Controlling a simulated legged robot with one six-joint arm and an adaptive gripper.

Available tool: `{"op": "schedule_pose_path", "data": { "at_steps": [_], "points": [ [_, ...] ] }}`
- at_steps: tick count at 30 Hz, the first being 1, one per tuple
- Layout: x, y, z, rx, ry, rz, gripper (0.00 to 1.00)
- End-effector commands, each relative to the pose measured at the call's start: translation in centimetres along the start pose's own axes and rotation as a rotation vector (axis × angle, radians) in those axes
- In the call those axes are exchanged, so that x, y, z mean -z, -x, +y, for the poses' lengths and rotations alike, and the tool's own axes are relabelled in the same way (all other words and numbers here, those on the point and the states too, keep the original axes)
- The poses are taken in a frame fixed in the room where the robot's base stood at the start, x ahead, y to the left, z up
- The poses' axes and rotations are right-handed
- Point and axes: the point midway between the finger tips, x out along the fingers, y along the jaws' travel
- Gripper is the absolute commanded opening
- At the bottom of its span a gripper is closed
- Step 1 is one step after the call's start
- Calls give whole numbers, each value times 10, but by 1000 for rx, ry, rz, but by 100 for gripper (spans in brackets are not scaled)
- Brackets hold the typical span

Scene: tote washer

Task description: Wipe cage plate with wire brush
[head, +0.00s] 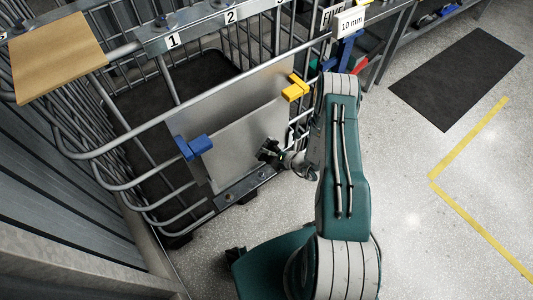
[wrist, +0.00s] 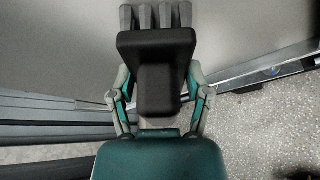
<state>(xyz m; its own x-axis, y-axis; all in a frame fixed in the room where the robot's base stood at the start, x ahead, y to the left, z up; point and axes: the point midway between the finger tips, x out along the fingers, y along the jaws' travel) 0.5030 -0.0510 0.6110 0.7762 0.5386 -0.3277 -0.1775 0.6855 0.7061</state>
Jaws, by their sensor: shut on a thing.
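The cage plate (head: 235,135) is a flat grey metal sheet on the near side of a wire cage. A blue clamp (head: 195,147) sits at its left edge and a yellow clamp (head: 295,88) at its upper right. My gripper (head: 286,161) is at the plate's lower right, shut on the wire brush (head: 267,152). In the wrist view the brush (wrist: 157,50) has a black block and a row of grey tufts pointing at the plate (wrist: 55,50). My gripper's fingers (wrist: 158,88) flank the block. Whether the tufts touch the plate cannot be told.
The cage (head: 130,185) has tubular bars and a numbered top rail (head: 215,27). A brown board (head: 57,55) lies at its upper left corner. A bench with a "10 mm" label (head: 350,22) stands behind. A dark mat (head: 458,78) and open floor lie right.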

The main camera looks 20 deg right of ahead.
Motion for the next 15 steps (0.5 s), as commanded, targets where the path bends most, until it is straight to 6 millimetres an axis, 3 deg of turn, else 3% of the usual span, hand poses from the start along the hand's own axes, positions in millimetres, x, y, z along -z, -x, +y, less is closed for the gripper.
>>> {"op": "schedule_pose_path", "data": {
  "at_steps": [15],
  "points": [
    [-10,4,11,-1,2,-2,2]
  ]
}}
